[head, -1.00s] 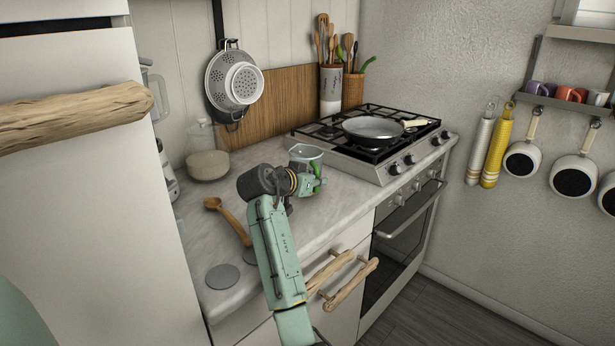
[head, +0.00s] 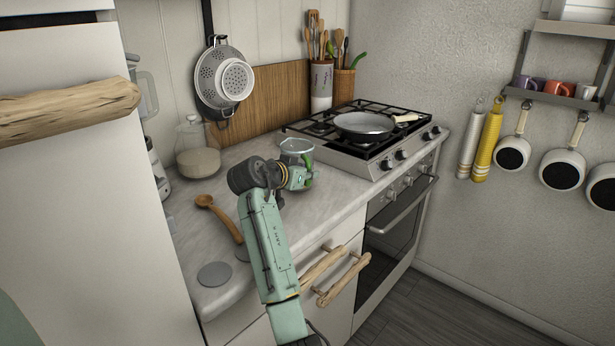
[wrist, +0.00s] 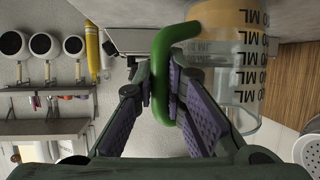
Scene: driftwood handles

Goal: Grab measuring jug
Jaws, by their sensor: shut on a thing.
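The measuring jug (head: 297,147) is clear with a green handle, and stands upright in the head view beside the stove; whether its base touches the counter is hidden by my gripper. My gripper (head: 303,176) is at its near side. In the wrist view the jug (wrist: 248,60) shows printed ML marks and a tan band. The green handle (wrist: 161,85) lies between the purple-padded fingers of my gripper (wrist: 168,95), which are shut on it from both sides.
A wooden spoon (head: 218,216) and a grey disc (head: 214,274) lie on the counter (head: 190,230). A glass jar (head: 196,150) stands at the back left. The stove (head: 375,150) with a frying pan (head: 364,124) is close to the jug's right. The fridge (head: 80,200) bounds the left.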

